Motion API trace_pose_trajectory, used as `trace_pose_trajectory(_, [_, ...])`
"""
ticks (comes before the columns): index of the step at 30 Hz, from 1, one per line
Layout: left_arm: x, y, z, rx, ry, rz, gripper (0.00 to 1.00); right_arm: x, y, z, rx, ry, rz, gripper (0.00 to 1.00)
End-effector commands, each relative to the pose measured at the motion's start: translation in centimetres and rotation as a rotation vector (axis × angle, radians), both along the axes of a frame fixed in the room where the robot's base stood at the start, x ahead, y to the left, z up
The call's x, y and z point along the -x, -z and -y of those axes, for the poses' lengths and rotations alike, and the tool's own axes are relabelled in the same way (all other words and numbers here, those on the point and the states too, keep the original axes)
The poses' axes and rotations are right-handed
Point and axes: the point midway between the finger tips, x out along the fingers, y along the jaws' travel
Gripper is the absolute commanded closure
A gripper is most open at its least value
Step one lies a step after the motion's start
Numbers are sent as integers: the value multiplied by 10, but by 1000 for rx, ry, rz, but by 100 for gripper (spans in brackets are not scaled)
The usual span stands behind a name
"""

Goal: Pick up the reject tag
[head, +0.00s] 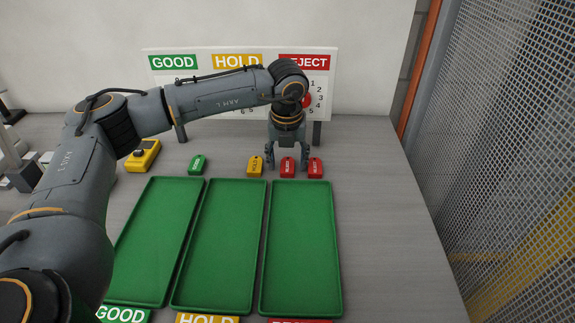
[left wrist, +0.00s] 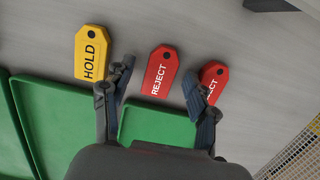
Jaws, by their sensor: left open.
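Two red REJECT tags lie on the table behind the right tray. The left one (head: 287,167) shows between my left gripper's fingers in the left wrist view (left wrist: 160,73). The other red tag (head: 315,168) lies just to its right, partly hidden by a finger in the left wrist view (left wrist: 213,77). My left gripper (head: 287,165) points down with its fingers open and empty; it also shows in the left wrist view (left wrist: 155,85). I cannot tell its exact height above the tags. My right gripper is not in view.
A yellow HOLD tag (head: 255,166) lies close left of the gripper, and a green tag (head: 197,165) farther left. Three green trays (head: 338,250) fill the table front. A sign board (head: 325,62) stands behind the arm. A mesh fence (head: 500,130) is at right.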

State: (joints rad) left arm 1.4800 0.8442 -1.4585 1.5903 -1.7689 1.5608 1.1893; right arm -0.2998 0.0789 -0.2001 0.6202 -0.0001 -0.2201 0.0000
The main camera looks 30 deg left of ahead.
Motion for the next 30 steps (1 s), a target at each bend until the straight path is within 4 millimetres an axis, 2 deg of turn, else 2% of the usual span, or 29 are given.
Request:
trace_pose_trajectory(6, [0,1,0,0,0,0,42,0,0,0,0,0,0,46])
trace_pose_trajectory(8, [0,1,0,0,0,0,52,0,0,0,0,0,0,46])
trace_pose_trajectory(13, [0,1,0,0,0,0,86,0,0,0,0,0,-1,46])
trace_pose_trajectory(23, [0,0,0,0,0,1,88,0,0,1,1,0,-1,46])
trace_pose_trajectory(30, [-1,-17,0,1,0,2,88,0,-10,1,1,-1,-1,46])
